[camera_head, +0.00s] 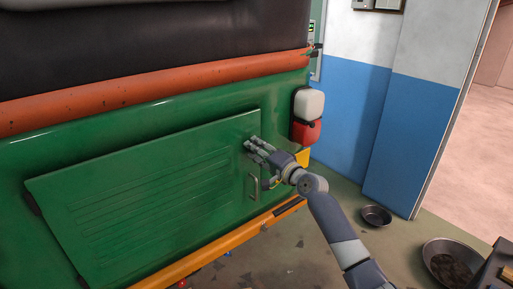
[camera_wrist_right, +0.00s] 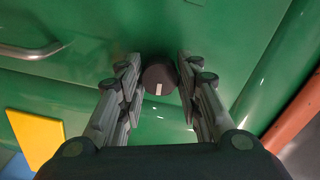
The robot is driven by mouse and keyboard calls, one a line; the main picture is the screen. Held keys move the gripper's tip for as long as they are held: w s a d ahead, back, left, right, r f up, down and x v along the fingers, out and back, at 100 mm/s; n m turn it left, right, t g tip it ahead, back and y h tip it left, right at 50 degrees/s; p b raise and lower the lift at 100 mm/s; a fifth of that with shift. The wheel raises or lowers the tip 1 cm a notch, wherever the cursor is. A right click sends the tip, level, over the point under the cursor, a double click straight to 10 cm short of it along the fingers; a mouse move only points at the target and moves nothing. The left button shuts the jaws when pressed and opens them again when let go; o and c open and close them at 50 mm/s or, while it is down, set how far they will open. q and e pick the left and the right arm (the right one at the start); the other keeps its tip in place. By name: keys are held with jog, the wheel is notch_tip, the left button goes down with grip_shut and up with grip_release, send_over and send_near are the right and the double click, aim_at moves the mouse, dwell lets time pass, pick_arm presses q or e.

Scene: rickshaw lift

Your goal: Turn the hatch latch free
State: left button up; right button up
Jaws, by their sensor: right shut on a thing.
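The green hatch (camera_head: 140,200) is a ribbed panel in the side of the green vehicle body, and it looks closed. The latch (camera_wrist_right: 158,78) is a round black knob with a short white mark, seen in the right wrist view against green metal. My right gripper (camera_head: 252,146) reaches the hatch's upper right corner in the head view, where its fingers mostly hide the latch. In the wrist view my right gripper (camera_wrist_right: 158,80) has its fingers on both sides of the knob, shut on it. My left gripper is not in view.
A metal handle (camera_head: 254,187) sits on the hatch below the gripper; it also shows in the wrist view (camera_wrist_right: 28,50). A blue and white wall stands beyond. Pans (camera_head: 376,215) lie on the floor.

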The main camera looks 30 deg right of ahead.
jog(key=shift+r+m, duration=0.1)
jog(key=shift+m, duration=0.5)
jog(key=o, duration=1.1)
jog(key=shift+c, duration=0.2)
jog(key=shift+s, duration=0.1)
jog(key=s+d, duration=0.1)
jog(key=s, duration=1)
jog(key=shift+s, duration=0.4)
